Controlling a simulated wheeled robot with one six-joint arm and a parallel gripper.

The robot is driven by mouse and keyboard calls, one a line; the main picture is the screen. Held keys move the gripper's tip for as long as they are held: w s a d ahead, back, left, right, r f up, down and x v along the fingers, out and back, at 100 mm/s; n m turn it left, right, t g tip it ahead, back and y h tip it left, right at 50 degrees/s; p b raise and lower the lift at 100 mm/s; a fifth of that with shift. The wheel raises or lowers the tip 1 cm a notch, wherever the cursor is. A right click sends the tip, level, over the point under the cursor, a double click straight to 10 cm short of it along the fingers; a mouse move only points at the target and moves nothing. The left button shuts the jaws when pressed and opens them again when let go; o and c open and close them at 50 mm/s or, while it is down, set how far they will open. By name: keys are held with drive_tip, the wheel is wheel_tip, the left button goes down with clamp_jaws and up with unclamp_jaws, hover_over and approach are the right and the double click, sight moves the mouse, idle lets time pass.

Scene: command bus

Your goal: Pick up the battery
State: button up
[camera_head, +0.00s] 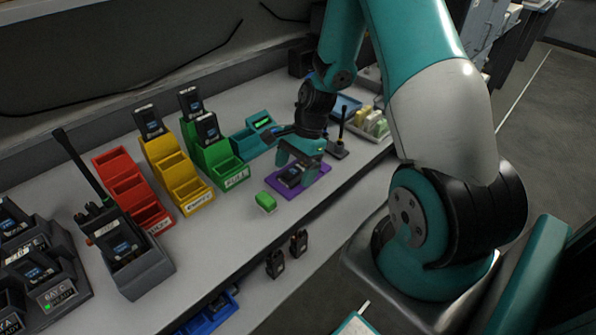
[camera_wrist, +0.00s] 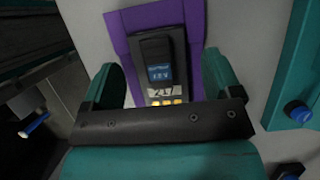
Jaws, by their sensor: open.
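A black battery (camera_wrist: 157,57) with a blue screen-like label sits in a dark cradle marked 217 (camera_wrist: 165,92), with yellow lit spots at its near end. The cradle rests on a purple mat (camera_wrist: 120,37). In the head view the battery (camera_head: 291,175) is on the purple mat (camera_head: 320,184), partly hidden by my gripper (camera_head: 299,165). My gripper is open and above the cradle. In the wrist view its teal fingers stand on the left and right of the cradle (camera_wrist: 160,78); I cannot tell whether they touch it.
A green block (camera_head: 266,202) lies left of the mat. Red bins (camera_head: 132,190), yellow bins (camera_head: 180,185) and green bins (camera_head: 222,165) stand further left, some with similar batteries. A teal box (camera_head: 255,138) is behind the gripper. A radio stand (camera_head: 140,270) is at the front left.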

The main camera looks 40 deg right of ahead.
sight(295, 170)
drive_tip(key=c, duration=1.1)
drive_tip(key=shift+o, duration=0.2)
wheel_tip(295, 170, up, 20)
drive_tip(key=p, duration=0.1)
